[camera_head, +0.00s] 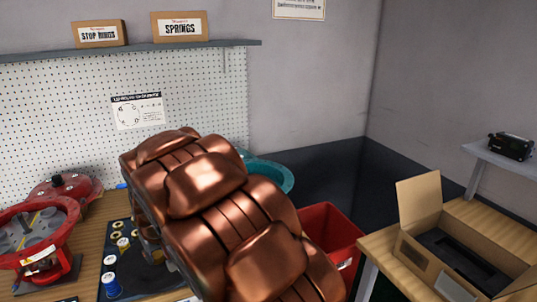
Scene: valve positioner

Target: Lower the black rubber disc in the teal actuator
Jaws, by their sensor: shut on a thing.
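The teal actuator (272,174) shows only as a curved rim and part of its wall behind my copper arm, right of centre at the back of the bench. Most of it is hidden by the arm. My copper arm fills the middle of the view and reaches toward the bench. My gripper is hidden behind the arm, so its fingers and anything between them cannot be seen. The black rubber disc cannot be made out.
An open red actuator (36,238) and a red domed cover (68,188) stand at left. A black mat (145,277) holds small parts, including a blue-and-white one (111,285). A red bin (331,236) and an open cardboard box (415,256) are at right.

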